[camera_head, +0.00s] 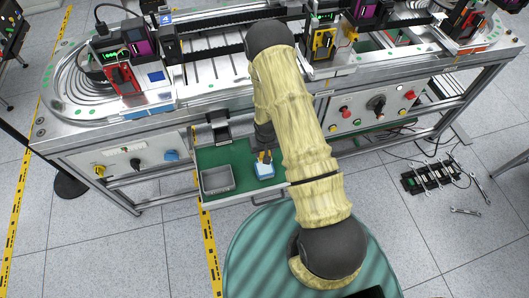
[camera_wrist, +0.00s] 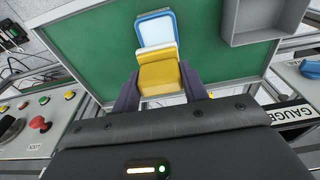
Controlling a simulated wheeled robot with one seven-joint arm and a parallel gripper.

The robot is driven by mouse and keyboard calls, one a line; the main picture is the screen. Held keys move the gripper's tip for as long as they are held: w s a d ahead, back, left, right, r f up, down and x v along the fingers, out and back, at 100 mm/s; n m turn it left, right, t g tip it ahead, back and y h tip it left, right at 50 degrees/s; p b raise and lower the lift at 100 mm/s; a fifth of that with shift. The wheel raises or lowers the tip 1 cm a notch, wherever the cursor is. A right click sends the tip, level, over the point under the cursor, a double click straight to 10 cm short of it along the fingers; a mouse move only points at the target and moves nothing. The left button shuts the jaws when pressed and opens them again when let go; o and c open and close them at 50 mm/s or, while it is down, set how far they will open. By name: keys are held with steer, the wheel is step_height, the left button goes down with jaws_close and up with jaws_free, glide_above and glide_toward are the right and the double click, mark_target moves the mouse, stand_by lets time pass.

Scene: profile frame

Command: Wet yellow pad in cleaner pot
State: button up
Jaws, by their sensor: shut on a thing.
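The yellow pad (camera_wrist: 159,77) is between the fingers of my gripper (camera_wrist: 160,92), which is shut on it. A paler strip shows along its far edge. The cleaner pot (camera_wrist: 155,30), white inside with a blue rim, lies just beyond the pad in the wrist view. The pad overlaps the pot's near part, so that part is hidden. I cannot tell whether the pad touches what is inside. In the head view, my gripper (camera_head: 264,155) points down just over the pot (camera_head: 264,171), and only a little yellow shows there.
The pot stands in an open green-floored drawer (camera_head: 238,157) under the conveyor bench. A grey bin (camera_head: 217,180) is to its left; it also shows in the wrist view (camera_wrist: 234,25). The bench front with knobs and buttons (camera_head: 375,107) is close to my arm.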

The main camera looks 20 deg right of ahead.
steer(key=shift+f+b, duration=2.75)
steer(key=shift+f, duration=0.9)
steer(key=shift+s+f+b, duration=0.1)
steer(key=shift+f+b, duration=0.4)
steer(key=shift+f, duration=0.05)
steer(key=shift+r, duration=0.1)
steer(key=shift+r+p, duration=2.4)
steer(key=shift+r, duration=1.05)
step_height(320, 180, up, 7)
steer(key=shift+r, duration=0.1)
